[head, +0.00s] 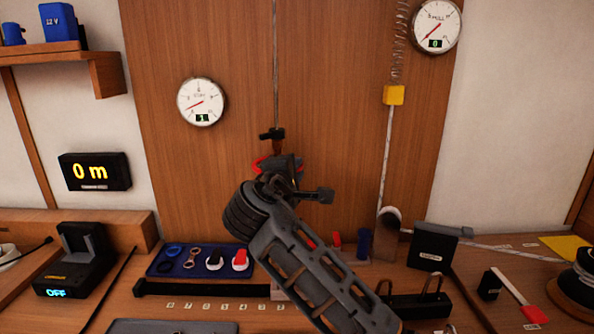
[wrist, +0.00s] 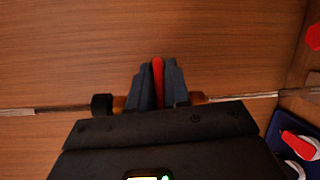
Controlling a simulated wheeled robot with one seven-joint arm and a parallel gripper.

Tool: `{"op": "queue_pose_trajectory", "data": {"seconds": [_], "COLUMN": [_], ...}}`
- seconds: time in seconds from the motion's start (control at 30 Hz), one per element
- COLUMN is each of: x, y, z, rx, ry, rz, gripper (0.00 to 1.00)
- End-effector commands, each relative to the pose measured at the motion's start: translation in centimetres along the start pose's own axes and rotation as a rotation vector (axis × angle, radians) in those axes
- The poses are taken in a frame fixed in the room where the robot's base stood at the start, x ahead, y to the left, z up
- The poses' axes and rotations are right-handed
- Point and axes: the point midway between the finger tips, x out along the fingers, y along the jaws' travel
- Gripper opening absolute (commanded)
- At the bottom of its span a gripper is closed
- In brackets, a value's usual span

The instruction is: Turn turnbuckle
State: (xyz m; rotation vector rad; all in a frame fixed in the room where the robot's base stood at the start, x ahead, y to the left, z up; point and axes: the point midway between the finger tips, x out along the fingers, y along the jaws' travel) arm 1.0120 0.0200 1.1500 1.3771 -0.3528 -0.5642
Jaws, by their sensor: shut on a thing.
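The turnbuckle (head: 277,147) hangs on a thin vertical line in front of the wood panel in the head view, with a black crosspiece at its top. In the wrist view its amber body (wrist: 198,98) lies sideways along the line, with a black end on the left. My gripper (head: 282,166) is at the turnbuckle, below the black crosspiece. In the wrist view, my gripper (wrist: 158,82) is shut on a red part (wrist: 158,70) at the turnbuckle, one dark finger on each side. My gripper hides much of the turnbuckle's body and lower end.
A dial gauge (head: 201,101) is left of the line; another (head: 436,26) is upper right, near a spring and yellow block (head: 393,95). A blue tray (head: 203,262) with small fittings lies on the bench below. A black stand (head: 74,262) reads OFF; a display (head: 95,171) reads 0 m.

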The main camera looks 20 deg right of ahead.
Motion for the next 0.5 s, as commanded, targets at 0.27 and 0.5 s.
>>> {"op": "queue_pose_trajectory", "data": {"seconds": [0.27, 0.5], "x": [-1.1, -1.5], "y": [-0.3, -0.2], "z": [-1.1, -1.4], "rx": [0.016, 0.029], "ry": [-0.230, -0.383], "rz": [-0.044, -0.071], "gripper": [0.00, 0.00]}}
